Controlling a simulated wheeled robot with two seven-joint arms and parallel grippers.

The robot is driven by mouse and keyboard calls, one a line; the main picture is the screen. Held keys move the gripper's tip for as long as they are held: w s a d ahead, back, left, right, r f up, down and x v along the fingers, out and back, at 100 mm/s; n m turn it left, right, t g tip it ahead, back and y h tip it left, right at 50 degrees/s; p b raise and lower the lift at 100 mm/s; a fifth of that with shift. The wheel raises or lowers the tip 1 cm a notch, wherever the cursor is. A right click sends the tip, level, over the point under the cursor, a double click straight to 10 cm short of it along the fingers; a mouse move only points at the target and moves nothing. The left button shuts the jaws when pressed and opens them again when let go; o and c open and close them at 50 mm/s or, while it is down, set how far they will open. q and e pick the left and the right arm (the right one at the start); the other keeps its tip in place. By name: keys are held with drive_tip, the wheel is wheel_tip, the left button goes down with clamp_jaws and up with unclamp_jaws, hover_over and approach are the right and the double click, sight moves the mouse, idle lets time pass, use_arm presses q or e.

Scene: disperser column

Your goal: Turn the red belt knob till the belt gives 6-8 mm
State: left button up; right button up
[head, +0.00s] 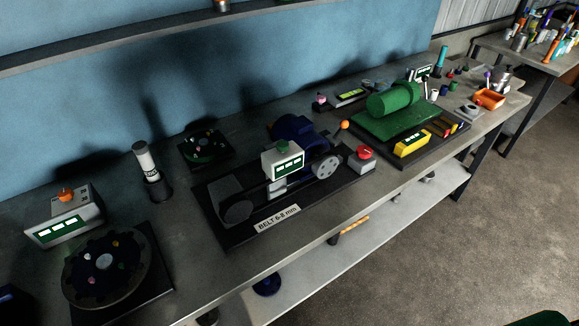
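The belt unit stands on a dark base plate (225,238) in the middle of the bench, with a label reading "BELT 6-8 mm" (277,219) on its front edge. The red belt knob (365,152) sits on a small pale block at the right end of this unit. A grey pulley wheel (325,167) is left of the knob, and a darker wheel (238,211) is at the left end. A pale box with a green display (289,166) stands between them; its digits are too small to read. Neither gripper shows in the head view.
An orange ball-topped lever (344,125) rises behind the knob. A green machine (395,101) with a yellow box (411,144) stands to the right. A dark disc device (107,262) and a white-topped cylinder (146,160) stand left. The bench front before the knob is clear.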

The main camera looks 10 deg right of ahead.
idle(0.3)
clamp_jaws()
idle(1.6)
